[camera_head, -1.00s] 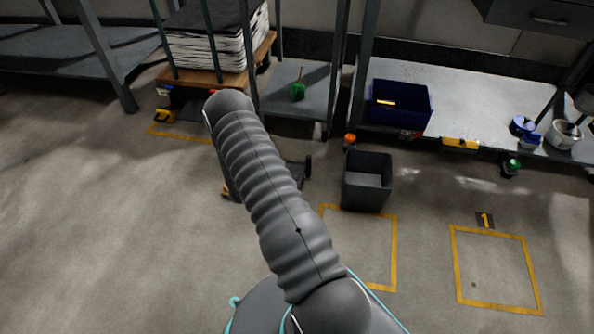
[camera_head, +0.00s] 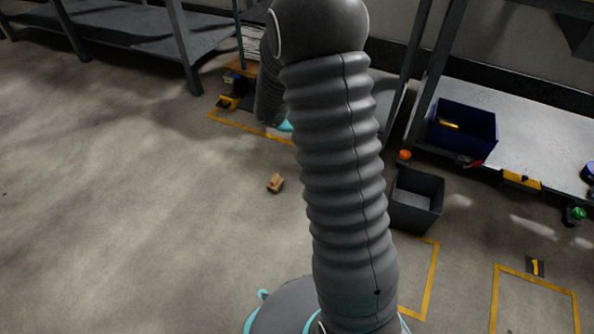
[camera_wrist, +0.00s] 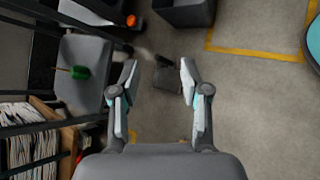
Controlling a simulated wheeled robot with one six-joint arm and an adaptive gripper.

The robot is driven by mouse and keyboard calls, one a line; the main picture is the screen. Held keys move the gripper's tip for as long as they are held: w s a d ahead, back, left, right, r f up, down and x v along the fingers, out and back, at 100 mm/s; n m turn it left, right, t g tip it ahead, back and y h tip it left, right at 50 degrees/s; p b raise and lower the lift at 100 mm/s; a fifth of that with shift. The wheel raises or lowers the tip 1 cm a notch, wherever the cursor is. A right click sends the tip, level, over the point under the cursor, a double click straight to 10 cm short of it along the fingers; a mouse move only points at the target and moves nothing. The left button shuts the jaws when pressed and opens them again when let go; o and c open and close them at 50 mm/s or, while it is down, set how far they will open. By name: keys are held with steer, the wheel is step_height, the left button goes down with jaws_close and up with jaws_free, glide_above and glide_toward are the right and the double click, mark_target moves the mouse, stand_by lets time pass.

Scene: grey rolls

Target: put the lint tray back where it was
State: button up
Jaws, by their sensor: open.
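My gripper (camera_wrist: 158,70) is open in the wrist view, with its two fingers apart and nothing between the pads. Beyond the fingertips a small dark grey, flat-looking object (camera_wrist: 165,79) lies on the floor. It may be the lint tray, but I cannot tell for sure. In the head view my arm hides that spot and most of the gripper. A grey open bin (camera_head: 417,198) stands on the floor right of my arm; part of it shows at the top of the wrist view (camera_wrist: 187,12).
A small brown block (camera_head: 275,183) lies on the floor left of my arm. Yellow floor outlines (camera_head: 430,280) lie near the bin. A blue crate (camera_head: 463,130) sits on the low shelf at right. Stacked papers (camera_wrist: 32,135) and a green item (camera_wrist: 80,72) are left of my gripper. The left floor is clear.

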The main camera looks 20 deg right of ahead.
steer(key=s+a+r+m+t+y, duration=0.7)
steer(key=s+a+r+m+y, duration=0.2)
steer(key=s+a+r, duration=1)
steer(key=shift+s+a+y, duration=0.5)
steer(key=shift+s+a, duration=0.45)
steer(key=shift+s, duration=0.25)
step_height(320, 180, up, 9)
steer(key=p, duration=0.9)
steer(key=shift+f, duration=0.1)
